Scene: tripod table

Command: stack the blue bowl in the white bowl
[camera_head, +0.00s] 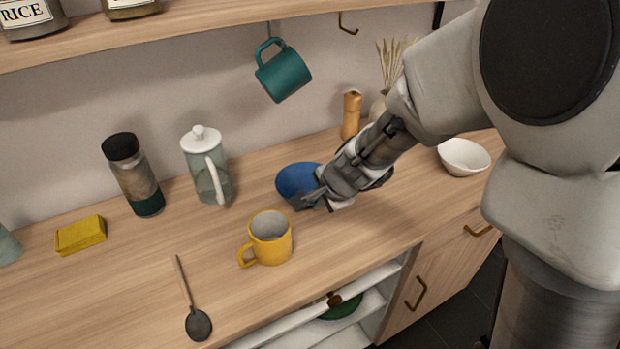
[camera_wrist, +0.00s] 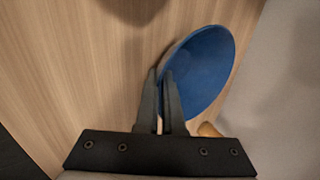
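The blue bowl (camera_head: 295,180) is in the middle of the counter in the head view, partly hidden by my gripper (camera_head: 318,198). In the wrist view the blue bowl (camera_wrist: 205,70) looks tilted, with its rim running between the two fingers. My gripper (camera_wrist: 160,72) has its fingers close together, one inside the bowl and one outside, shut on the rim. Whether the bowl touches the counter I cannot tell. The white bowl (camera_head: 464,160) stands upright and empty at the right of the counter, apart from my gripper and behind my arm.
A yellow mug (camera_head: 268,240) stands just in front of the blue bowl. A glass jug (camera_head: 207,170), a dark-lidded jar (camera_head: 134,178), a yellow sponge (camera_head: 80,235) and a spoon (camera_head: 197,323) are left. A pepper mill (camera_head: 351,115) stands behind; a teal mug (camera_head: 283,73) hangs above.

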